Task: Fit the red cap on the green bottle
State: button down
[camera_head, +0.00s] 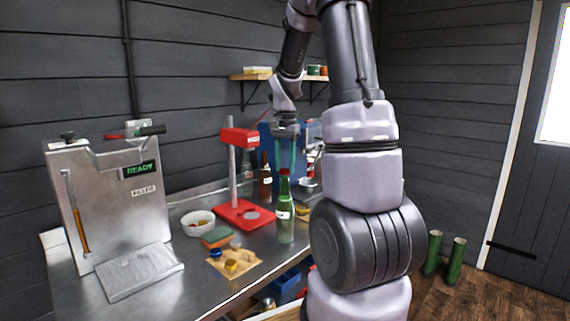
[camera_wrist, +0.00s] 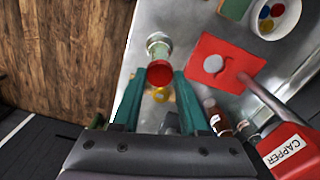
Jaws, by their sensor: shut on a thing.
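The green bottle (camera_head: 286,212) stands upright on the steel counter in the head view, with a pale label. In the wrist view it shows from above (camera_wrist: 158,43). The red cap (camera_head: 284,172) is at the top of the bottle's neck and shows as a red disc in the wrist view (camera_wrist: 160,75). My gripper (camera_head: 285,165) points down over the bottle, its teal fingers on either side of the cap (camera_wrist: 160,80). It is shut on the cap. Whether the cap is seated or just touches the mouth I cannot tell.
A red capper (camera_head: 243,214) stands behind and left of the bottle. A white bowl (camera_head: 198,222) of coloured caps, a sponge (camera_head: 216,237) and a small board (camera_head: 243,267) with loose caps are to the left. Brown bottles (camera_wrist: 217,118) stand near the capper. A steel machine (camera_head: 110,200) fills the far left.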

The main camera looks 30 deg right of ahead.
jog(key=shift+f, duration=0.75)
dwell(1.4)
grip_release()
dwell(0.4)
jog(key=shift+r, duration=3.55)
